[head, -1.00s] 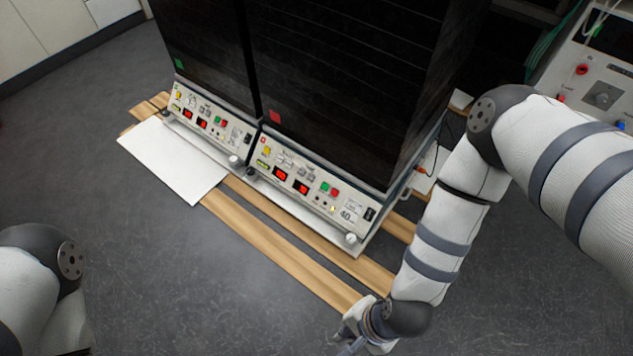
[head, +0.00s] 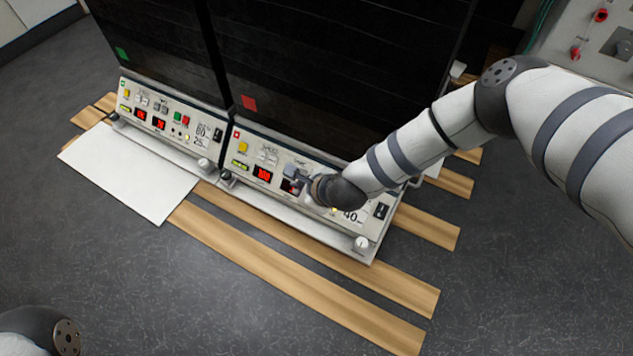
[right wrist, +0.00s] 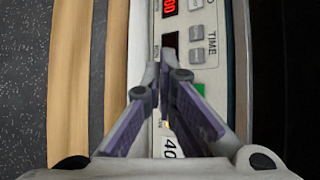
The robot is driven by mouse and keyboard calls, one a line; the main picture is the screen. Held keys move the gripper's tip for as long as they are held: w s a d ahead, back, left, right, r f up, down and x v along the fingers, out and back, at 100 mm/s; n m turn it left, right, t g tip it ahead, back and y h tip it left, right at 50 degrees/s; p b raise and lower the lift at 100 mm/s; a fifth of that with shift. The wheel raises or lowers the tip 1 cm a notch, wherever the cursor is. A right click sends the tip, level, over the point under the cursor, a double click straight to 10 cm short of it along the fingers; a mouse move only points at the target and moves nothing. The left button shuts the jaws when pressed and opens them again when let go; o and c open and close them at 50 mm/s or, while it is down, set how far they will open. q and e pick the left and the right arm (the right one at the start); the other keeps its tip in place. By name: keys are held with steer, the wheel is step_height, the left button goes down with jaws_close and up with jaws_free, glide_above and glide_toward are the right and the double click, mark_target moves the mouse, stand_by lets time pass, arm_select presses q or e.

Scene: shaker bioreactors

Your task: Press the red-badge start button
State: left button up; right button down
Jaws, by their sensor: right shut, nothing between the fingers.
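The red-badge shaker bioreactor is the right one of two dark cabinets, with a red badge (head: 249,103) low on its front. Its pale control panel (head: 215,152) has a yellow patch, red displays and grey keys. My right gripper (head: 290,181) is shut and empty, over the middle of this panel. It hides the panel's green and red buttons in the head view. In the right wrist view the shut fingertips (right wrist: 166,65) point along the panel, and a green button (right wrist: 200,90) shows partly behind the right finger. I cannot tell whether the fingertips touch the panel. My left gripper is out of view.
The green-badge shaker (head: 122,54) stands on the left with a similar panel (head: 165,117). A white board (head: 130,172) and wooden planks (head: 300,270) lie in front on the dark floor. Another instrument (head: 592,45) stands at the upper right.

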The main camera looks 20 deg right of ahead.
steer(key=shift+r, duration=0.1)
steer(key=shift+s, duration=0.1)
steer(key=w+d+f+b, duration=0.2)
steer(key=f+b, duration=0.1)
steer(key=w+d+f+b, duration=0.1)
steer(key=d+f+b, duration=0.1)
steer(key=shift+w+d+f, duration=0.1)
steer(key=shift+f, duration=0.15)
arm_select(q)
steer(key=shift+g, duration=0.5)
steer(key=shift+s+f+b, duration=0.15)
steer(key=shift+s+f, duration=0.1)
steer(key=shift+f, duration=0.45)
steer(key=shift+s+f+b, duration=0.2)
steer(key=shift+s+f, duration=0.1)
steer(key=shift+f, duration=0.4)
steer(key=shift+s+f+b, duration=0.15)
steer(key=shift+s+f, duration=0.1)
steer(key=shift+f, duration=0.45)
arm_select(e)
steer(key=shift+w+d+f, duration=0.25)
steer(key=shift+w+d, duration=0.15)
steer(key=shift+d, duration=0.05)
arm_select(q)
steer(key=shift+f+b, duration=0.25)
steer(key=shift+b, duration=0.1)
arm_select(e)
steer(key=shift+w+d+f, duration=0.2)
steer(key=shift+d+f, duration=0.05)
